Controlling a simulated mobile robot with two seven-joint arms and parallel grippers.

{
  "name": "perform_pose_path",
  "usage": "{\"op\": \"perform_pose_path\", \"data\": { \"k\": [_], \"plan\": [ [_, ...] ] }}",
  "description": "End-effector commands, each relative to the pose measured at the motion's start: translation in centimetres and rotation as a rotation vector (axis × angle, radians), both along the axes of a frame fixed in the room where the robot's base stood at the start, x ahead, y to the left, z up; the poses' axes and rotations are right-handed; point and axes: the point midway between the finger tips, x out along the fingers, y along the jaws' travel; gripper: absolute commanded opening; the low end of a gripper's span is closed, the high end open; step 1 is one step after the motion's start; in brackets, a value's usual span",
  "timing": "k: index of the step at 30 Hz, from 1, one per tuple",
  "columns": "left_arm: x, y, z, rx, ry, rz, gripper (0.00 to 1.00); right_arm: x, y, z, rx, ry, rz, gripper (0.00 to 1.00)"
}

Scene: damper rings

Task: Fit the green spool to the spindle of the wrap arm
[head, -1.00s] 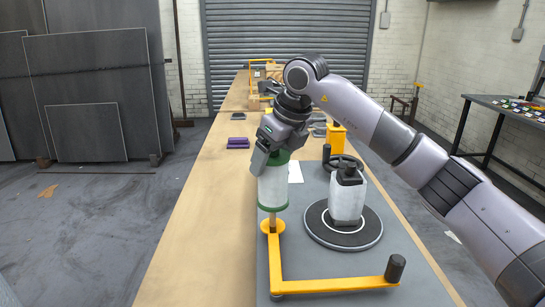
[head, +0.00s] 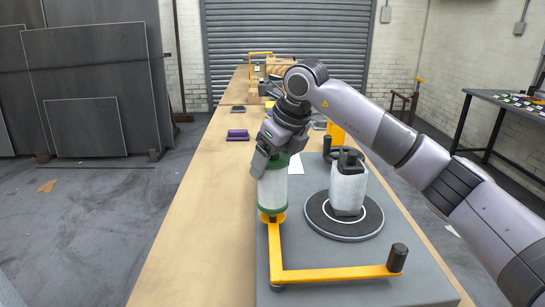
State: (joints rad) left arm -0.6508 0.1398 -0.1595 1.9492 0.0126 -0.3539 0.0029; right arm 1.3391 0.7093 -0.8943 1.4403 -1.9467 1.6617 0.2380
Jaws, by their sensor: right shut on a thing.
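The green spool (head: 272,190), a white roll with green end rims, stands upright at the corner of the yellow wrap arm (head: 330,274). My right gripper (head: 270,160) is shut on the spool's upper end from above. The spool's lower rim is at the yellow disc (head: 264,217) of the wrap arm, and the spindle is hidden, apparently inside the spool. I cannot tell whether the rim rests fully on the disc. My left gripper is not in view.
A white wrapped container (head: 348,190) stands on a round dark turntable (head: 318,222) to the right of the spool. A black knob (head: 397,257) rises from the wrap arm's right end. A purple object (head: 238,135) lies farther back. The wooden tabletop (head: 195,220) at left is clear.

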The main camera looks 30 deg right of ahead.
Motion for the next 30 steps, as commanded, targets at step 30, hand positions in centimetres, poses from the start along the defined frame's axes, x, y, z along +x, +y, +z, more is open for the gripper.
{"op": "perform_pose_path", "data": {
  "k": [30],
  "plan": [
    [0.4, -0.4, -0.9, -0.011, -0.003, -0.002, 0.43, 0.0, 0.0, -2.7, 0.0, -0.001, 0.0, 0.45]
  ]
}}
